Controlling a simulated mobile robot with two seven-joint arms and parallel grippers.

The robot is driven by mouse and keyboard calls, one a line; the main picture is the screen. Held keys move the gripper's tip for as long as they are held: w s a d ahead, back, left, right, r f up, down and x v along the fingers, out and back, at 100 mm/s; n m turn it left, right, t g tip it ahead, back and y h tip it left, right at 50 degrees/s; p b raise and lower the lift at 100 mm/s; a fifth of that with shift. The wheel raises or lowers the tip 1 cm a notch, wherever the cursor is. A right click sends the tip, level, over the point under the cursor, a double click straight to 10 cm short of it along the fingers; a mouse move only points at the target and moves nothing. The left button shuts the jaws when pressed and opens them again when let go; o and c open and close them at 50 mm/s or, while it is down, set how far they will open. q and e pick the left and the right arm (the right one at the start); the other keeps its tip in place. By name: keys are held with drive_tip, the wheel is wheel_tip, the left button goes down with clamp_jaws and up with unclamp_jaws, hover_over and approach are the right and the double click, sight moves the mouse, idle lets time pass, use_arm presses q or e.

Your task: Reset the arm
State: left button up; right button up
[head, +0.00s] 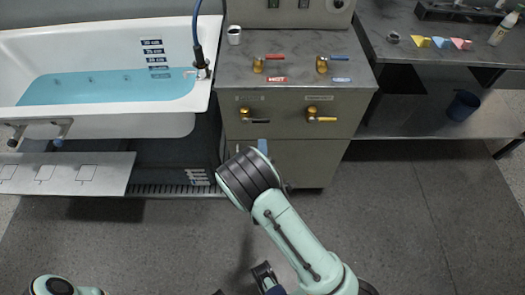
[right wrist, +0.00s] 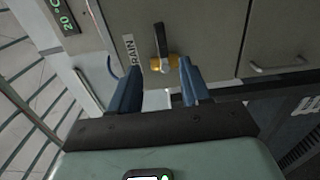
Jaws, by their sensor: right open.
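My right arm (head: 300,235) reaches up from the bottom of the head view. Its right gripper (head: 263,146) is in front of the grey control cabinet (head: 305,152), mostly hidden behind my wrist. In the right wrist view, the gripper's two blue fingers (right wrist: 160,88) are spread apart with nothing between them. A brass valve with a dark lever (right wrist: 162,60) shows beyond the fingertips, next to a partly hidden label. My left arm (head: 60,287) shows only as a small part at the bottom left; its gripper is not visible.
A white bathtub (head: 100,125) with blue water stands at the left. A steel table (head: 445,60) is at the right. The floor at the right is clear.

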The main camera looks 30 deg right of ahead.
idle(0.4)
drive_tip(key=s+a+f+m+g+y+p, duration=0.25)
drive_tip(key=s+f+m+g, duration=0.2)
drive_tip(key=s+f, duration=0.35)
drive_tip(key=s+a+f+m+g+y+p, duration=0.1)
drive_tip(key=s+f+m+g+y+p, duration=0.35)
drive_tip(key=f, duration=0.55)
drive_tip(key=s+a+r+m+g+y+p, duration=0.1)
drive_tip(key=s+a+m+g+y, duration=0.5)
drive_tip(key=s+a, duration=0.5)
drive_tip(key=s+g, duration=0.1)
drive_tip(key=s, duration=0.3)
drive_tip(key=shift+s+a+r+m+p, duration=0.15)
drive_tip(key=shift+s+a+m+p, duration=0.1)
drive_tip(key=shift+m+p, duration=0.15)
